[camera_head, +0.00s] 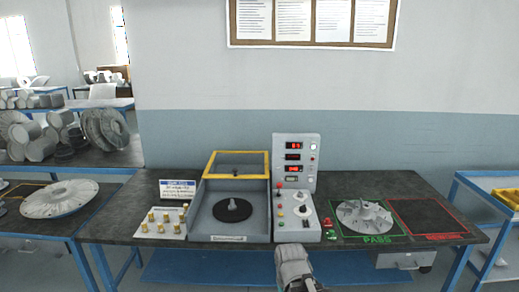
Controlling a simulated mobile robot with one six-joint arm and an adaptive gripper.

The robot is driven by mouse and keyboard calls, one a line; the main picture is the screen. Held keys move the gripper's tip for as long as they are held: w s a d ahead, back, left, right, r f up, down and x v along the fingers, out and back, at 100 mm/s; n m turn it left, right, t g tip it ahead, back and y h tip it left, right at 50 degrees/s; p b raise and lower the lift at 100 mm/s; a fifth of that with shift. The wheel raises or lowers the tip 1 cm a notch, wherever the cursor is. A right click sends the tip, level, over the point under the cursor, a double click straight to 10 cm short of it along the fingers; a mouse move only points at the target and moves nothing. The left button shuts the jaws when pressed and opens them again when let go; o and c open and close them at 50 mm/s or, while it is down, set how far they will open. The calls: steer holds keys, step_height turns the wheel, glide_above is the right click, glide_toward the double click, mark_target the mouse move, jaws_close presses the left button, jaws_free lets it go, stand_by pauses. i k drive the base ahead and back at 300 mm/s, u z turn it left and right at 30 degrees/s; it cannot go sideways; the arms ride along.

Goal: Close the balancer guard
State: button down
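The balancer (256,224) is a grey open-topped box on the dark workbench. A black round disc (232,211) with a short central post sits inside it and is uncovered. The balancer guard (268,165) is a yellow-edged frame at the back of the box. It appears raised, clear of the disc; its exact tilt is hard to tell. A small dark part (236,172) shows at the guard's lower middle. My gripper (292,258) is low in the picture, in front of the bench and right of the balancer. Its fingers are not clear, and nothing shows held.
A control panel (296,160) with red displays stands right of the guard. A finned impeller (364,214) lies in the green PASS area. The red-outlined area (425,215) is empty. A block with brass pegs (161,222) and a small sign (178,188) stand left of the balancer.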

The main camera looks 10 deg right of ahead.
mark_target(205, 175)
steer(key=i, duration=0.85)
steer(key=u, duration=0.05)
